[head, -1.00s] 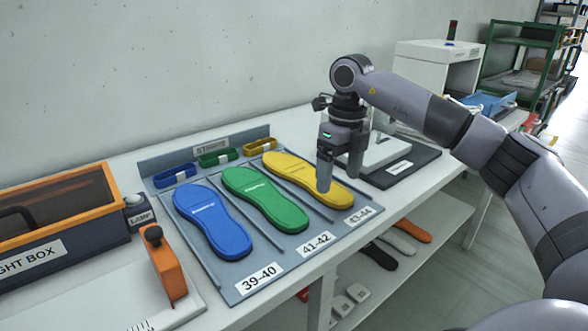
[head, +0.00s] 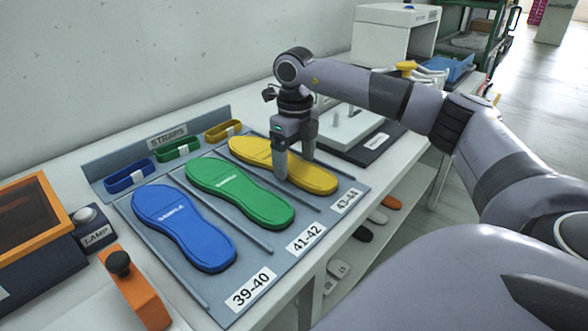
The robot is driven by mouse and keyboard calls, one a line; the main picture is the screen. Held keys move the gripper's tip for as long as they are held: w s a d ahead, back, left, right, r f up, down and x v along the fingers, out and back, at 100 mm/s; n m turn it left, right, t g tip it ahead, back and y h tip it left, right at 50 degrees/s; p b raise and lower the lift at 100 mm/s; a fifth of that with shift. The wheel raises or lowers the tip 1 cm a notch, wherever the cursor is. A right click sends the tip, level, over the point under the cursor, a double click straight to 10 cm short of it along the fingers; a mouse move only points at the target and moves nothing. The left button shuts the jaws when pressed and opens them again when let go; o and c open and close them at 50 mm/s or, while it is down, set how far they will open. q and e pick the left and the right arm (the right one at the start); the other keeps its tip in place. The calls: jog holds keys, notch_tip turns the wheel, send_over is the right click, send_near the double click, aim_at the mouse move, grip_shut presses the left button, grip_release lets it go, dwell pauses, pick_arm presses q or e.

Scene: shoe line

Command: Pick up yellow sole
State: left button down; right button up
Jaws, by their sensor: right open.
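The yellow sole (head: 315,179) lies flat on the grey tray (head: 262,306) in the slot labelled 43-44, right of the green sole. My right gripper (head: 294,168) points down over the middle of the yellow sole. Its fingers are apart, one on each side of the sole's narrow part, and the gripper hides part of the sole there. I cannot tell whether the fingers touch it. My left gripper is not in view.
A green sole (head: 240,193) and a blue sole (head: 182,228) lie left of it. Straps (head: 178,149) sit along the tray's back. A dark-based fixture (head: 375,142) stands close behind the gripper at right.

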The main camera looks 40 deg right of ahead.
jog(key=shift+f, duration=0.3)
jog(key=c, duration=1)
jog(key=shift+r, duration=0.1)
